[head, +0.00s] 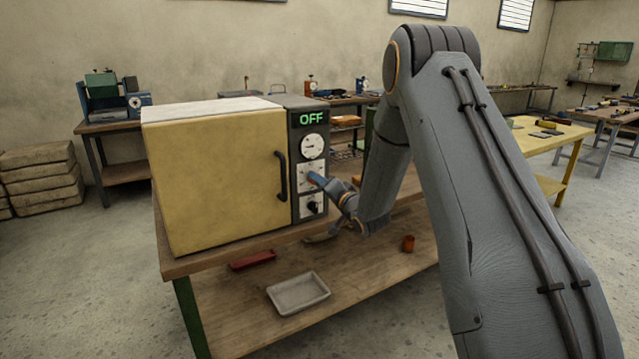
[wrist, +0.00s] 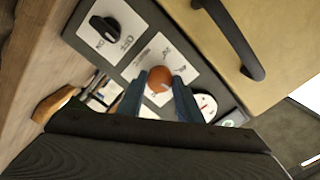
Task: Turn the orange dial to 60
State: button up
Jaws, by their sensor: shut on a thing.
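The orange dial (wrist: 158,78) sits on a white scale plate on the oven's dark control panel. My gripper (wrist: 160,86) has one blue finger on each side of it in the wrist view and is shut on it. In the head view my gripper (head: 317,180) reaches the middle of the panel and hides the dial. The scale marks beside the dial are too small and blurred to read, so I cannot tell its setting. The green display (head: 311,118) above reads OFF.
The oven (head: 215,175) has a closed yellow door with a black handle (head: 281,176) beside the panel. A round white gauge (head: 313,146) is above the dial and a black knob (wrist: 105,27) below. A grey tray (head: 299,293) lies on the lower shelf.

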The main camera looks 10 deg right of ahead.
jog(key=shift+m, duration=0.8)
jog(key=o, duration=1)
jog(key=shift+o, duration=0.2)
jog(key=b+v, duration=0.1)
jog(key=v, duration=0.7)
